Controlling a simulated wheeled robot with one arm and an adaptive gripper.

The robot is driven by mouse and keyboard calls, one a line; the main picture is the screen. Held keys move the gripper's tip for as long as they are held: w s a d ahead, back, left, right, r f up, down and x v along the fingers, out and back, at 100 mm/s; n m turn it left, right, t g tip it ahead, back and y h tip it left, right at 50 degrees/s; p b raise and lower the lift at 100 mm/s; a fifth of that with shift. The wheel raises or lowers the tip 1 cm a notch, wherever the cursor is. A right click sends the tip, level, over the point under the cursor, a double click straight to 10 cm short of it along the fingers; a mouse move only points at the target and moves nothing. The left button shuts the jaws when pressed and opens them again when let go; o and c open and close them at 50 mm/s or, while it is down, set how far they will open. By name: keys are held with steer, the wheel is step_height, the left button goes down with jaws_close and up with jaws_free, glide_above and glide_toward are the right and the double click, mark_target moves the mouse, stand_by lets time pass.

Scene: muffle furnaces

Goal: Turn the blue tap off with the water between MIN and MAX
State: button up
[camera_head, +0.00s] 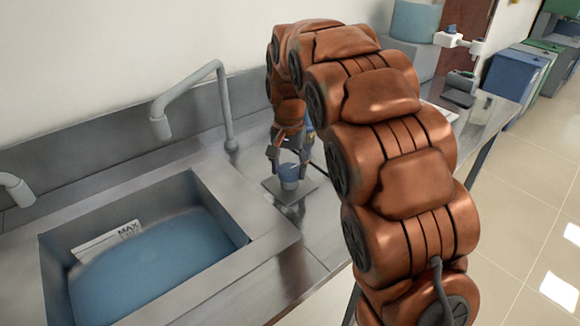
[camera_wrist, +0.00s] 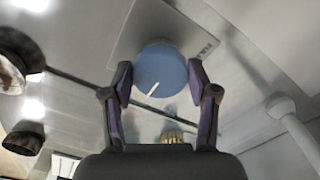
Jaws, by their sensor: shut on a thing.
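The blue tap (camera_head: 289,173) is a round knob on a flat square plate (camera_head: 272,187) on the steel counter right of the sink. In the wrist view the blue tap (camera_wrist: 160,62) shows a white pointer line slanting to the lower left. My gripper (camera_head: 288,160) is shut on the knob, with one finger on each side. The sink (camera_head: 262,222) holds blue water (camera_head: 160,265). A white level label (camera_head: 108,241) on its far wall shows MAX above the water's edge. I cannot read MIN. The grey spout (camera_head: 160,122) arches over the sink; I see no clear stream.
Another spout (camera_head: 16,188) stands at the left edge. My arm covers much of the counter to the right. Farther back are a blue-grey container (camera_head: 415,20) and blue and green bins (camera_head: 516,73). The tiled floor (camera_head: 525,220) at the right is clear.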

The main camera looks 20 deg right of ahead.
mark_target(289, 170)
steer(key=shift+w+r, duration=0.15)
steer(key=o, duration=1.2)
steer(key=shift+c, duration=0.2)
step_height(289, 170, up, 12)
stand_by(0.6)
steer(key=s+f+n+g+p, duration=0.1)
steer(key=s+f+n+p, duration=0.3)
steer(key=s, duration=3.3)
steer(key=n+p, duration=0.2)
steer(key=p, duration=0.4)
steer(key=shift+d+f+n+g, duration=0.15)
steer(key=shift+d+n+g, duration=0.1)
steer(key=shift+n+g, duration=0.15)
